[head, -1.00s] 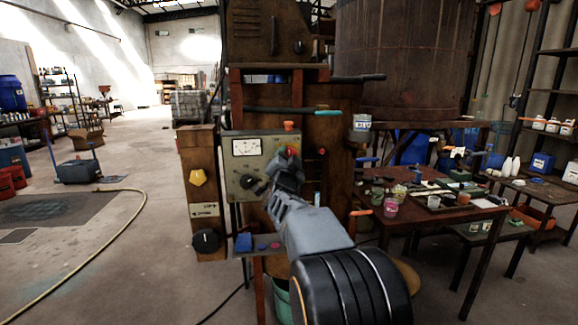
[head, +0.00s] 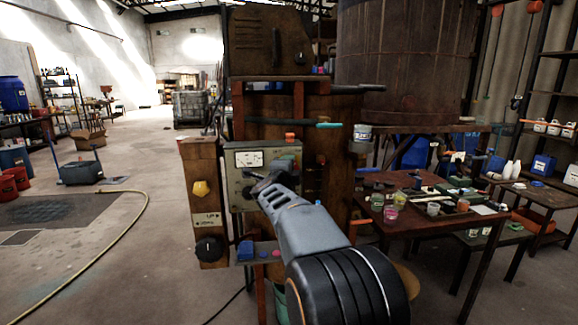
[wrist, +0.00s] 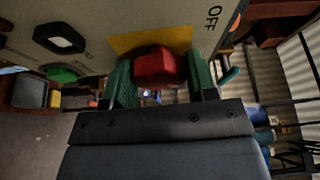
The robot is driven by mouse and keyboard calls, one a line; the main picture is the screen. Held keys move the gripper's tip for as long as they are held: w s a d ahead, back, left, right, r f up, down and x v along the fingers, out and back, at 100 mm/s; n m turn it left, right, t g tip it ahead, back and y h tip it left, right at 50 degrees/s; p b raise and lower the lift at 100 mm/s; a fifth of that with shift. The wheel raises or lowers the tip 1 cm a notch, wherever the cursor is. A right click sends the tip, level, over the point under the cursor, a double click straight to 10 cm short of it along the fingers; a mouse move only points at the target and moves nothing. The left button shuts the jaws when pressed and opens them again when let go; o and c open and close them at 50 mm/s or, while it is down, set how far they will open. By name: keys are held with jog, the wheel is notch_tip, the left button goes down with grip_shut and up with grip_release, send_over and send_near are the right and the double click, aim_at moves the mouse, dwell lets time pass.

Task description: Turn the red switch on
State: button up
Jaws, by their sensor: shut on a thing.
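The red switch (wrist: 157,66) is a chunky knob on a yellow plate (wrist: 150,40) in the wrist view. The plate is on a grey panel, with the word OFF (wrist: 213,18) printed at its upper right. My gripper (wrist: 160,78) has its green fingers on both sides of the red switch and is shut on it. In the head view my gripper (head: 264,186) is at the lower part of the grey control panel (head: 284,158) and hides the switch. Which way the switch is turned is hard to tell.
A gauge (head: 247,159) sits on the panel above my gripper. A wooden post with a yellow knob (head: 200,188) and a black dial (head: 208,246) stands to the left. A cluttered table (head: 405,233) stands to the right. The floor at left is open, with a yellow hose.

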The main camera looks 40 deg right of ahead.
jog(key=shift+m, duration=0.4)
dwell(0.3)
jog(key=o, duration=0.9)
jog(key=v, duration=1.3)
jog(key=shift+s+a+r, duration=0.2)
jog(key=shift+s+a, duration=0.05)
jog(key=shift+a, duration=0.05)
